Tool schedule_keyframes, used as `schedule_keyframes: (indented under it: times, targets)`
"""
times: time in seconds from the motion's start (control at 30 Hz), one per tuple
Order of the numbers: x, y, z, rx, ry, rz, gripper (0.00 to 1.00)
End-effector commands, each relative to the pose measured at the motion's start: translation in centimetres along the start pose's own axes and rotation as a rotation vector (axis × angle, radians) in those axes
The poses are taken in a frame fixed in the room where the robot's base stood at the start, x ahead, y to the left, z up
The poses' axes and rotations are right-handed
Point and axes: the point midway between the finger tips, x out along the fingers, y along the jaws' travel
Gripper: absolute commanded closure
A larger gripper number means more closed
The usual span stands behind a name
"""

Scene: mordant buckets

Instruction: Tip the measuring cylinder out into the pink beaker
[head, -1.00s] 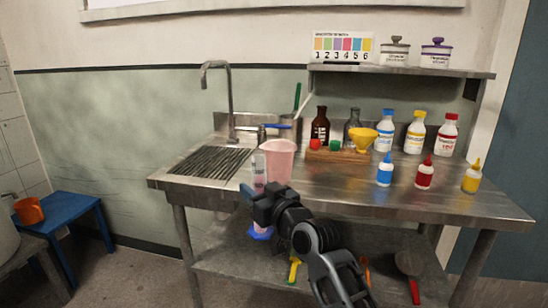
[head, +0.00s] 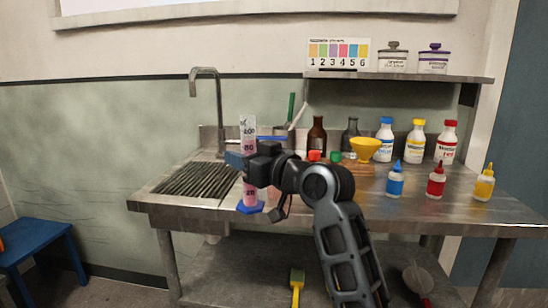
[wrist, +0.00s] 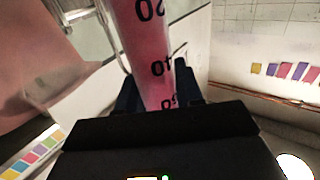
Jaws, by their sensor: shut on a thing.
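The measuring cylinder (head: 249,190) is clear, with black graduations, pink liquid inside and a blue foot. In the head view it stands upright in my gripper (head: 246,163), its foot overlapping the table's front edge. In the wrist view, my gripper (wrist: 160,98) is shut around the cylinder (wrist: 143,35), whose numbers appear upside down. The pink beaker (wrist: 35,65) fills the left of the wrist view, beside and apart from the cylinder.
The metal table (head: 400,208) has a ribbed drainer (head: 198,180) and tap (head: 220,110) at left. Brown and clear bottles, a yellow funnel (head: 365,149) and several dye bottles stand behind and right of my arm. A blue stool (head: 38,245) is at far left.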

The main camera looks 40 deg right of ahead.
Motion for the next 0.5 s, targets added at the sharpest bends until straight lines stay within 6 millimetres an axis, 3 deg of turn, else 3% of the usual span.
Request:
schedule_keyframes:
  times: [0.5]
  targets:
    - [0.03,0.09,-0.47,0.069,-0.007,-0.001,1.0]
